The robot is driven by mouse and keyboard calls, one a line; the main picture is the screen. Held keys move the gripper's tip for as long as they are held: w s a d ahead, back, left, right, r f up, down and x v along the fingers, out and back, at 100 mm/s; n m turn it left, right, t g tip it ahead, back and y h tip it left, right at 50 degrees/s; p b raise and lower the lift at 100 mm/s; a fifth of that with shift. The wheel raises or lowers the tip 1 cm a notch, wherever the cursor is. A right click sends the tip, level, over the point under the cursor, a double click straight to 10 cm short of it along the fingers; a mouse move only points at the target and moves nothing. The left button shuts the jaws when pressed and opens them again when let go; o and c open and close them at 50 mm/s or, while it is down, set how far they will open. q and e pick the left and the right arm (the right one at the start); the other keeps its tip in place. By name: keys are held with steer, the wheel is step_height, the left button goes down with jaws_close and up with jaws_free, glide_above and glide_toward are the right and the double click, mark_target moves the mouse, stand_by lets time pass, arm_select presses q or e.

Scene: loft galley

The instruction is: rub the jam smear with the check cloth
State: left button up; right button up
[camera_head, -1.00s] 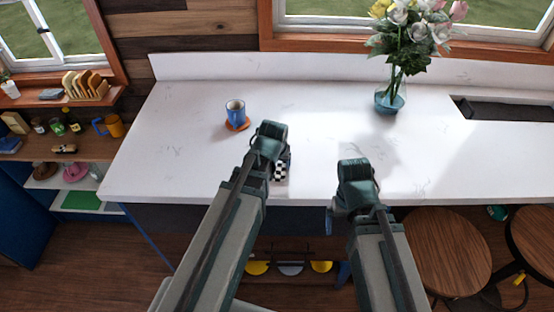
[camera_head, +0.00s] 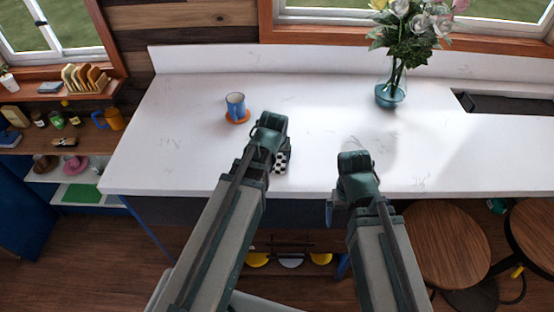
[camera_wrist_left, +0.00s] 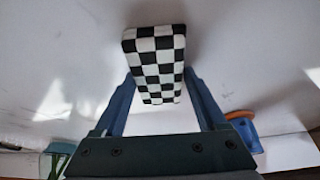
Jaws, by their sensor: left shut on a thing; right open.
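The check cloth (camera_head: 280,162) is a folded black-and-white checkered pad at the counter's front part, mostly hidden behind my left gripper in the head view. In the left wrist view the check cloth (camera_wrist_left: 156,62) sits between the two blue fingers. My left gripper (camera_wrist_left: 157,92) is shut on it; in the head view the left gripper (camera_head: 277,150) is over the white counter. I cannot tell whether the cloth touches the counter. My right gripper (camera_head: 345,200) is open and empty by the counter's front edge. No jam smear can be made out.
A glass vase of flowers (camera_head: 391,93) stands at the back right. The white counter (camera_head: 320,110) is clear between them. Stools (camera_head: 447,245) stand at the front right.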

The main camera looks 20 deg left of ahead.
arm_select(q)
steer(key=shift+w+a, duration=0.25)
steer(key=shift+w, duration=0.55)
steer(key=shift+w+a+f, duration=0.1)
steer(key=shift+w+a, duration=0.15)
steer(key=shift+w, duration=0.7)
steer(key=shift+w+a, duration=0.25)
steer(key=shift+w, duration=0.7)
steer(key=shift+w+a, duration=0.3)
steer(key=shift+w, duration=0.7)
steer(key=shift+w+a, duration=0.25)
steer(key=shift+w, duration=0.7)
step_height(320, 180, up, 6)
steer(key=p, duration=0.5)
steer(key=shift+p, duration=0.4)
